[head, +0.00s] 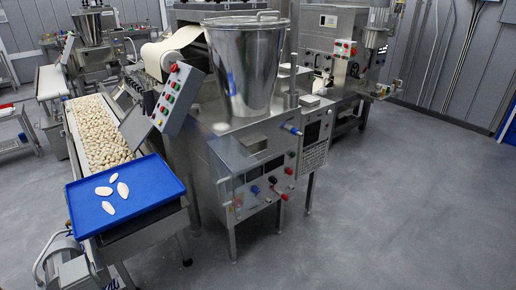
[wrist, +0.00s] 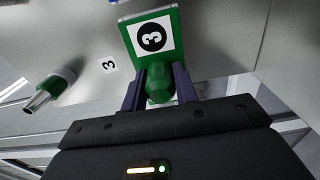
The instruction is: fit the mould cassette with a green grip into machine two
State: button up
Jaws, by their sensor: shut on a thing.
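In the wrist view, my gripper (wrist: 160,80) is shut on the rounded green grip of the mould cassette (wrist: 155,36), one dark finger on each side of the grip. The cassette shows a green plate with a white square and a black disc marked 3. Its far end and underside are hidden, so I cannot tell whether it touches the pale metal surface behind. In the head view my gripper and the cassette do not show. Several steel machines stand there, and I cannot read a number two on any of them.
The wrist view shows a small label 3 (wrist: 110,66) on the pale surface and a green-and-metal nozzle-like part (wrist: 50,90) at left. In the head view, a steel hopper (head: 247,65) tops the nearest machine, a blue tray (head: 150,200) holds pasta pieces, and grey floor (head: 400,200) lies clear at right.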

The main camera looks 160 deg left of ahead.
jog(key=shift+s+d, duration=0.1)
jog(key=shift+s, duration=0.3)
dwell(0.8)
jog(key=v, duration=0.6)
jog(key=shift+s, duration=0.15)
dwell(1.3)
jog(key=shift+d, duration=0.2)
